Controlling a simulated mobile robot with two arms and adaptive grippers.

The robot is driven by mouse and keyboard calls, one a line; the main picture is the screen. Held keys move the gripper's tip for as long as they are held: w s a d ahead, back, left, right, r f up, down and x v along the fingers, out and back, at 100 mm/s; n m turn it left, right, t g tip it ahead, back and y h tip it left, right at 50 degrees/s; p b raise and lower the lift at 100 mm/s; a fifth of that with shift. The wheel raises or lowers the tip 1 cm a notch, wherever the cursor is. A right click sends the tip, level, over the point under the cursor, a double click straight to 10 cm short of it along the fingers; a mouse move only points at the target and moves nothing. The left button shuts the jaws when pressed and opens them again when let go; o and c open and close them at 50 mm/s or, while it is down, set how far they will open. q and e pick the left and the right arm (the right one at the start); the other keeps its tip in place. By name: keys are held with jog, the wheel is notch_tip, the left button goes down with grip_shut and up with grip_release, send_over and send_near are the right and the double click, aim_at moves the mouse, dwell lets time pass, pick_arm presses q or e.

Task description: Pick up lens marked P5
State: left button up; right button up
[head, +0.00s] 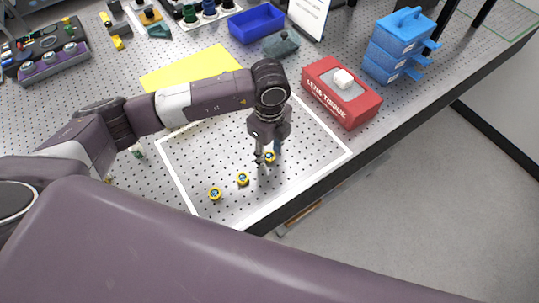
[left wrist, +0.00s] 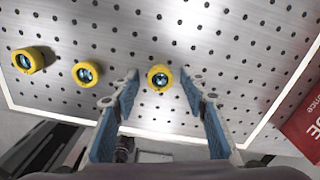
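Three small yellow-rimmed lenses lie in a row on the white-outlined area of the perforated table. In the head view they are the near-left lens (head: 215,194), the middle lens (head: 243,179) and the far-right lens (head: 269,157). The left wrist view shows the same row as left (left wrist: 28,60), middle (left wrist: 88,73) and right (left wrist: 159,77). No marking is readable, so I cannot tell which is P5. My left gripper (head: 266,153) points down over the far-right lens, its blue-padded fingers (left wrist: 158,84) open. That lens appears between the fingertips with gaps on both sides. My right gripper is not in view.
A red lens tissue box (head: 350,108) and stacked blue trays (head: 384,65) stand to the right. A yellow sheet (head: 190,68) and a blue bin (head: 257,23) lie farther back. The table's edge (head: 330,185) runs close beside the lenses.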

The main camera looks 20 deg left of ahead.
pick_arm(q)
jog(key=c, duration=0.8)
jog(key=shift+c, duration=0.3)
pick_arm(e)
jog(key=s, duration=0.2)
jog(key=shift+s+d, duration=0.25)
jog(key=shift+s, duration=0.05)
